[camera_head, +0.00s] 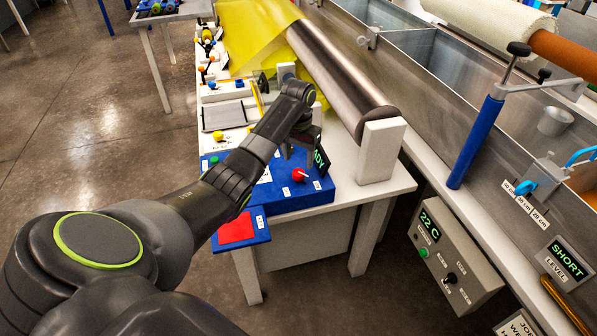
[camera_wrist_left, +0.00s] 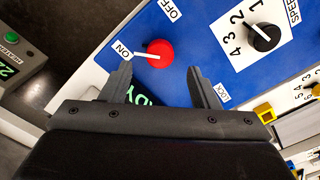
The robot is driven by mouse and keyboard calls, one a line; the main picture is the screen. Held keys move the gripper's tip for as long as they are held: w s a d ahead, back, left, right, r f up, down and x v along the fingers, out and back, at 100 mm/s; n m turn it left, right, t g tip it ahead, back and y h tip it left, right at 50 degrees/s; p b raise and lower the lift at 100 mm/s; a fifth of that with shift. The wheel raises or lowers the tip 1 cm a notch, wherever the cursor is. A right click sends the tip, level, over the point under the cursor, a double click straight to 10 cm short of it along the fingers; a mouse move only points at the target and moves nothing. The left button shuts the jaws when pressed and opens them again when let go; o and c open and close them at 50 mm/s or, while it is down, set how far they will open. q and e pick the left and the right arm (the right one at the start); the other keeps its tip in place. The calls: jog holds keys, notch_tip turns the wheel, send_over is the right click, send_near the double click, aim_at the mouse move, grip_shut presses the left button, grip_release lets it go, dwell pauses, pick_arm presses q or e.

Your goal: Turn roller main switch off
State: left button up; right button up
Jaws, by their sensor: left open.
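The roller main switch is a red round knob (camera_head: 299,174) with a white pointer, on the blue control box (camera_head: 284,192) at the near end of the white table. In the left wrist view the knob (camera_wrist_left: 160,53) sits between an ON and an OFF label, and its pointer lies towards ON. My left gripper (camera_head: 303,150) is open and empty above the box. In the left wrist view its two fingers (camera_wrist_left: 163,80) point at the panel, and the knob shows just beyond the gap between them. I cannot tell whether they touch it. My right gripper is not in view.
A black speed dial (camera_wrist_left: 263,38) is beside the switch on the panel. A green-lettered display (camera_head: 319,160) stands at the box's right end. A large metal roller (camera_head: 340,75) and a white post (camera_head: 381,150) rise close behind. A red pad (camera_head: 236,229) juts out at the front.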

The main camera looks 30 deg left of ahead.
aim_at(298, 172)
pick_arm(q)
notch_tip(298, 172, down, 5)
jog(key=shift+f, duration=0.2)
jog(key=c, duration=1)
jog(key=shift+o, duration=0.2)
jog(key=shift+r+m+p, duration=0.25)
jog(key=shift+m+p, duration=1.1)
jog(key=shift+m, duration=0.05)
jog(key=m+p, duration=0.2)
jog(key=m, duration=0.2)
jog(key=shift+m+p, duration=0.3)
jog(key=m+p, duration=0.1)
jog(key=m, duration=0.4)
jog(key=shift+f, duration=0.1)
jog(key=m+p, duration=0.1)
jog(key=m, duration=0.4)
jog(key=shift+w, duration=0.1)
jog(key=shift+m, duration=0.5)
